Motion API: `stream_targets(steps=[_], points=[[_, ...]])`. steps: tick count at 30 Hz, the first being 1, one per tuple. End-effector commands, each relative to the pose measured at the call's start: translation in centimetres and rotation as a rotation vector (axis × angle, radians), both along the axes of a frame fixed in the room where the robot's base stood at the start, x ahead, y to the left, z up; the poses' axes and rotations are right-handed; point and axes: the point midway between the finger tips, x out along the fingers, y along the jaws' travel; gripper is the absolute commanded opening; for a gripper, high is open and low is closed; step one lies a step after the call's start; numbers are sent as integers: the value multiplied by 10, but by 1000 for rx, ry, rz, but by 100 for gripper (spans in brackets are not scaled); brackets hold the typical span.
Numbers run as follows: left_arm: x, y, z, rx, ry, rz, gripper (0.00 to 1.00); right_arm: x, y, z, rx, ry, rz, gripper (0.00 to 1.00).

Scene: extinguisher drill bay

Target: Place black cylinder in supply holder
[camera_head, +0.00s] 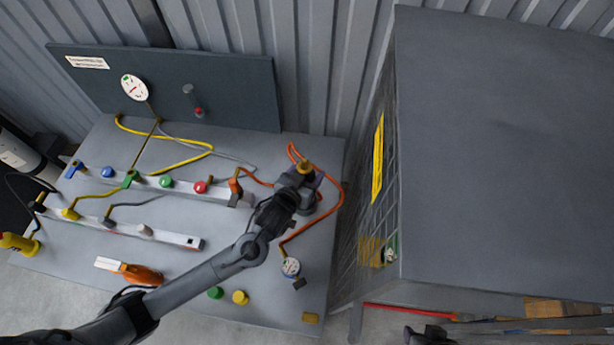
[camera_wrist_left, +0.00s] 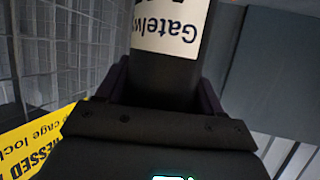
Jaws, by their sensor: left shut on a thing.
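My left gripper (camera_head: 296,198) is over the right part of the grey bench, with its arm coming from the lower left. In the left wrist view it is shut on a black cylinder (camera_wrist_left: 165,80) that has a white label (camera_wrist_left: 168,30) with dark lettering. The jaws sit on both sides of the cylinder, and its lower end is hidden by the gripper body. In the head view the held cylinder is mostly hidden by the gripper and wrist. I cannot tell which fixture is the supply holder.
The bench (camera_head: 180,275) carries manifold bars (camera_head: 130,228), an orange hose (camera_head: 335,205) close around my gripper, a gauge (camera_head: 291,267) and loose caps (camera_head: 240,297). A tall grey cage cabinet (camera_head: 500,150) with a yellow sign (camera_head: 378,160) stands close on the right. A backboard (camera_head: 235,95) rises behind.

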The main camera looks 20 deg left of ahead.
Motion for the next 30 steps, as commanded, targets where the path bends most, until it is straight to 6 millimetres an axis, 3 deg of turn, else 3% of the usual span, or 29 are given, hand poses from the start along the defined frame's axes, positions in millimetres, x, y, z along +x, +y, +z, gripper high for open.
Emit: stream_targets(steps=[6,19,20,25,30], points=[[1,0,-15,-3,-8,0,0,0,1,-1,3,-1,-1,43],[1,0,-20,-3,-7,0,0,0,1,-2,4,0,-3,43],[0,0,-23,0,0,-1,68,0,1,-2,4,0,-3,43],[0,0,-23,0,0,-1,92,0,1,-2,4,0,-3,43],[0,0,-22,0,0,-1,92,0,1,-2,4,0,-2,43]])
